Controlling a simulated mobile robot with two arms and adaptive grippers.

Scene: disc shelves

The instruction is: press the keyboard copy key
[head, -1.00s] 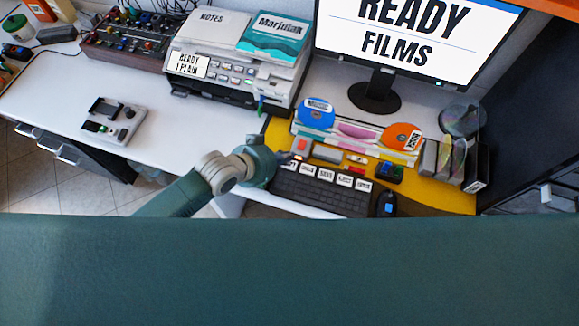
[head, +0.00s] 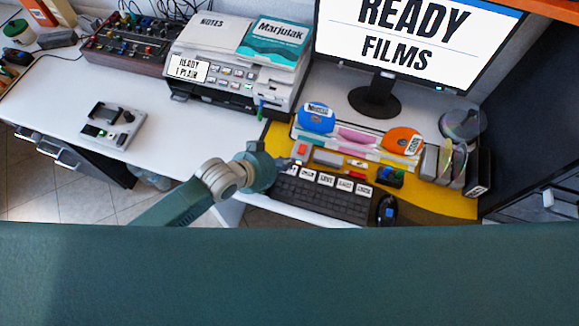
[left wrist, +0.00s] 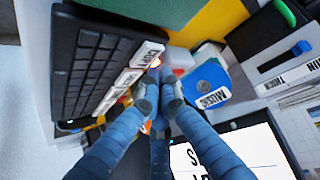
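The black keyboard (head: 325,194) lies on the desk below the monitor, with a row of white labelled keys along its far edge. My left gripper (head: 290,164) is at the keyboard's far left corner, beside the leftmost white key. In the left wrist view the keyboard (left wrist: 84,68) is at the left. My left gripper (left wrist: 159,82) has its blue fingers drawn together, with nothing visible between them. The nearest white key (left wrist: 149,53), its label seemingly COPY, is just beyond the fingertips. I cannot tell whether they touch it. My right gripper is not in view.
A mouse (head: 387,210) sits right of the keyboard. The printer (head: 235,75) stands behind left.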

